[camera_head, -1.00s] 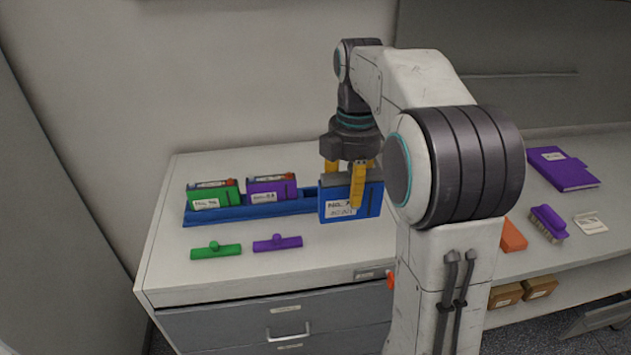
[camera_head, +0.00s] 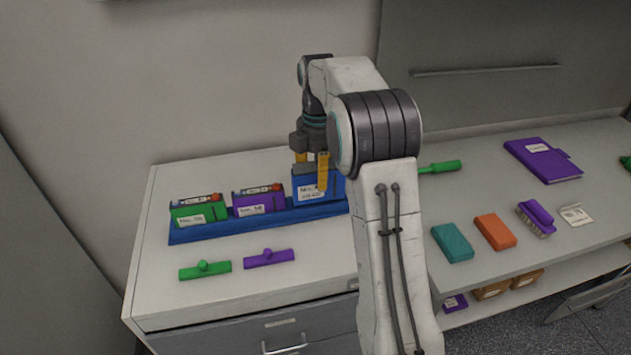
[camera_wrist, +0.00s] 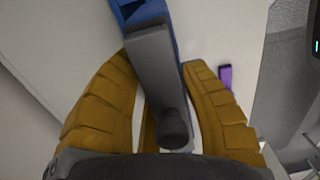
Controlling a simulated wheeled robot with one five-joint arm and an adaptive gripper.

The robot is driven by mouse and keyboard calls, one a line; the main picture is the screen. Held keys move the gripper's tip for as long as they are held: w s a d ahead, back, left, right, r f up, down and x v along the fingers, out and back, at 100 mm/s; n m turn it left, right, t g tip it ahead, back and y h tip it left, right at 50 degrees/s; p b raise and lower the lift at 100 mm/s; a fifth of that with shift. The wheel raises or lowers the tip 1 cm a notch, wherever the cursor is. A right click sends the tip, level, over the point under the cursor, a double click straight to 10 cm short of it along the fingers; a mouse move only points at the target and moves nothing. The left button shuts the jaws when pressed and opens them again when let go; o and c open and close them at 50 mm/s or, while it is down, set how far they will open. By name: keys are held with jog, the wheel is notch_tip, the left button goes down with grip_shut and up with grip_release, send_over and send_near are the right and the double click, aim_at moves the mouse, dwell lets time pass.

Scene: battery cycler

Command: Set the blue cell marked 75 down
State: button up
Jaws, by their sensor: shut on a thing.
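My gripper (camera_head: 312,172) is shut on the blue cell (camera_head: 330,187), a blue box with a white label too small to read. In the head view the cell is upright at the right end of the long blue tray (camera_head: 232,226), beside the purple cell (camera_head: 257,198). I cannot tell whether it touches the tray floor. In the wrist view the yellow fingers (camera_wrist: 172,112) flank the cell's grey top (camera_wrist: 152,62), which has a dark round knob. My arm hides the tray's right end.
A green cell (camera_head: 198,210) stands at the tray's left end.

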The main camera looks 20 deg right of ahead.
aim_at(316, 186)
jog(key=shift+w+d+f+p, duration=0.15)
jog(key=shift+w+f, duration=0.3)
jog(key=shift+f, duration=0.45)
jog(key=shift+w+d+f+p, duration=0.15)
jog(key=shift+w+f, duration=0.25)
jog(key=shift+f, duration=0.5)
jog(key=shift+w+f+p, duration=0.25)
jog(key=shift+w+f, duration=0.2)
jog(key=shift+f, duration=0.45)
jog(key=shift+f, duration=0.15)
jog(key=o, duration=1.2)
jog(key=shift+s, duration=0.1)
